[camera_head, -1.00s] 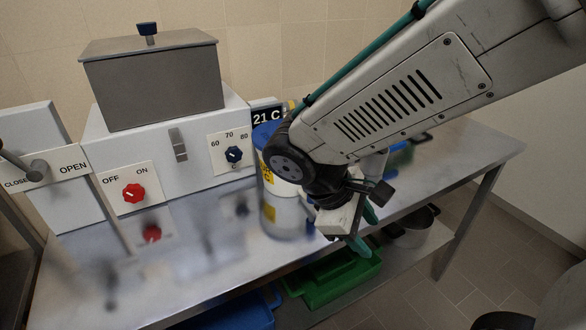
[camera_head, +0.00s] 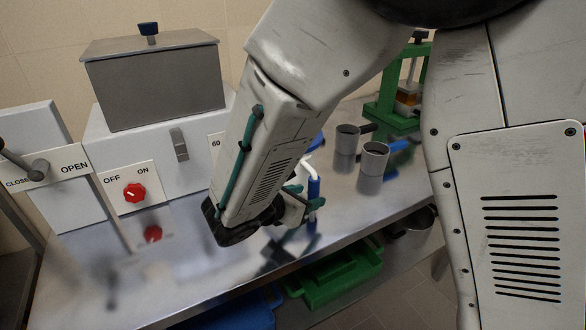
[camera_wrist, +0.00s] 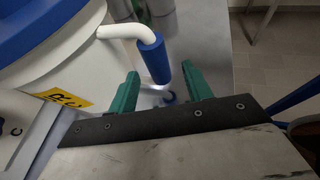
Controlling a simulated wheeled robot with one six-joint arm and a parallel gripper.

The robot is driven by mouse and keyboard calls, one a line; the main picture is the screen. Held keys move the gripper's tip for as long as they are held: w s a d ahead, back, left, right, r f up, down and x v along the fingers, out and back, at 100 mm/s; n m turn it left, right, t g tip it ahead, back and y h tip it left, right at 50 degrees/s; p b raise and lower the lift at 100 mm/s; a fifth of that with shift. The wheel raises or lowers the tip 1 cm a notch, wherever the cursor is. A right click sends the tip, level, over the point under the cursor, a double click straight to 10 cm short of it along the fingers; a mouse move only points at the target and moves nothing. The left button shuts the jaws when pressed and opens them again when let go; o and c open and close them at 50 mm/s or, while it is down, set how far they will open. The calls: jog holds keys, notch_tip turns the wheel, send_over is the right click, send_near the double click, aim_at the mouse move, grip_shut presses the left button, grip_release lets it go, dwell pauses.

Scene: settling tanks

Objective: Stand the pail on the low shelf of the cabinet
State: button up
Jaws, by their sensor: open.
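My gripper (camera_head: 302,205) is open over the bench, and in the wrist view its two green fingers (camera_wrist: 160,84) stand apart. A blue grip on a white handle (camera_wrist: 152,55) reaches into the gap between them; I cannot tell whether they touch it. The handle belongs to a white container with a blue lid (camera_wrist: 35,22) and a yellow label. In the head view my arm hides most of that container. A grey metal pot, possibly the pail (camera_head: 420,219), is partly seen below the bench top at the right. I cannot make out a cabinet.
The shiny bench top (camera_head: 190,270) carries a white heater unit (camera_head: 115,145), two grey cups (camera_head: 373,160) and a green stand (camera_head: 400,105). Green (camera_head: 335,278) and blue bins (camera_head: 235,312) sit below.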

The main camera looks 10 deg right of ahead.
jog(key=x, duration=0.3)
jog(key=shift+w+d+f, duration=0.15)
jog(key=shift+w+d, duration=0.15)
grip_shut()
